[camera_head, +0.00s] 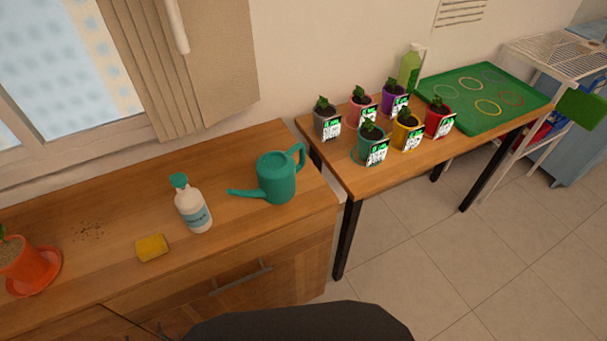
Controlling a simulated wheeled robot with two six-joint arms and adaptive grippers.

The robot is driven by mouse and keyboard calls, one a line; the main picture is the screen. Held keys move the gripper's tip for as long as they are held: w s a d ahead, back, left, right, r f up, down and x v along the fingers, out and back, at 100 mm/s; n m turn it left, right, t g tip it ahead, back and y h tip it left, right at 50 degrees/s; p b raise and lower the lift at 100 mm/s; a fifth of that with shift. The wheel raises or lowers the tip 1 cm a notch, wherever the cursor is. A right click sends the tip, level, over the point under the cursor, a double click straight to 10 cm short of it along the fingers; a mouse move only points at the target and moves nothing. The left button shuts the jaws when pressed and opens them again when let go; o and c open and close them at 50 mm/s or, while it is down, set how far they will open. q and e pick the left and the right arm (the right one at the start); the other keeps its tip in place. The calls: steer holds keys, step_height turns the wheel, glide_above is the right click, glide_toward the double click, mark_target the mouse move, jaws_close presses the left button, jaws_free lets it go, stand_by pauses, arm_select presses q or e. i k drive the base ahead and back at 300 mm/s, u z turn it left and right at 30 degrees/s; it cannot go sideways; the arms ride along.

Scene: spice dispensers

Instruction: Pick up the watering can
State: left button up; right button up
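A teal watering can (277,178) stands upright on the wooden cabinet top (120,200), near its right end. Its spout points left and its handle is on the right. Nothing is touching it that I can see. Neither of my grippers shows in the head view.
A white spray bottle (193,206) with a teal cap and a yellow sponge (152,247) are left of the can. An orange pot (22,260) is at the far left. Several potted seedlings (371,145) and a green tray (465,122) occupy the table (385,178) at right.

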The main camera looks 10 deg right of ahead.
mark_target(276, 172)
steer(key=k, duration=1.3)
steer(key=u, duration=0.6)
steer(key=i, duration=1.75)
steer(key=z, duration=0.55)
